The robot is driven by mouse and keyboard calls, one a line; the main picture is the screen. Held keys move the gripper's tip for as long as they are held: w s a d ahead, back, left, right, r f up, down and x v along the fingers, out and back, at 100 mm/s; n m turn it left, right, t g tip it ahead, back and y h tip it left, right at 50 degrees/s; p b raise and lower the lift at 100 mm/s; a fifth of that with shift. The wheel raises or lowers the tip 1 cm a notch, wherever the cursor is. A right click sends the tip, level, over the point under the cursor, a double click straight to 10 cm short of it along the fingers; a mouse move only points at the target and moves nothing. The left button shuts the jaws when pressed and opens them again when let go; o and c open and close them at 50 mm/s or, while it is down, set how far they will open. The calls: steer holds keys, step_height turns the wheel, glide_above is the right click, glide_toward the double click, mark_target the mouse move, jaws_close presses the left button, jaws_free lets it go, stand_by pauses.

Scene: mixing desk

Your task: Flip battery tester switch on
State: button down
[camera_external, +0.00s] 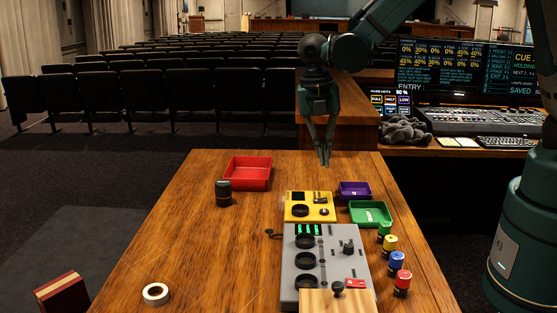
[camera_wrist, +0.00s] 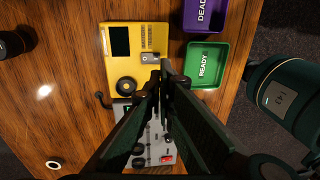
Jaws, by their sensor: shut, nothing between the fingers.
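The yellow battery tester (camera_external: 297,198) lies flat on the table, with a dark screen (camera_wrist: 120,41), a black round well (camera_wrist: 126,86) and a small grey switch (camera_wrist: 150,58). The tester also shows in the wrist view (camera_wrist: 115,68). My gripper (camera_external: 325,163) is shut and empty, pointing down above the table, apart from the tester. In the wrist view its fingertips (camera_wrist: 166,66) appear just right of the switch. The switch's exact position is too small to tell.
A grey panel (camera_external: 289,265) with round wells adjoins the tester's near side. A green tray (camera_external: 371,222) and purple tray (camera_external: 345,197) stand right of it, with several coloured cells nearby. A red tray (camera_external: 235,185) and black cylinder (camera_external: 224,195) stand left. The table's left-middle is clear.

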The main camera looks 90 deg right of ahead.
mark_target(326, 199)
steer(key=f, duration=0.3)
steer(key=s+f, duration=0.1)
steer(key=f, duration=0.6)
steer(key=shift+s+f+b, duration=0.15)
steer(key=shift+f+b, duration=0.15)
steer(key=shift+b, duration=0.05)
steer(key=shift+s+f+t+b, duration=0.2)
steer(key=shift+f+t+b, duration=0.25)
steer(key=shift+b, duration=0.2)
steer(key=shift+r, duration=0.1)
steer(key=shift+w+r, duration=0.1)
steer(key=shift+w, duration=0.15)
steer(key=shift+w+r, duration=0.2)
steer(key=shift+w, duration=0.3)
steer(key=shift+r, duration=0.1)
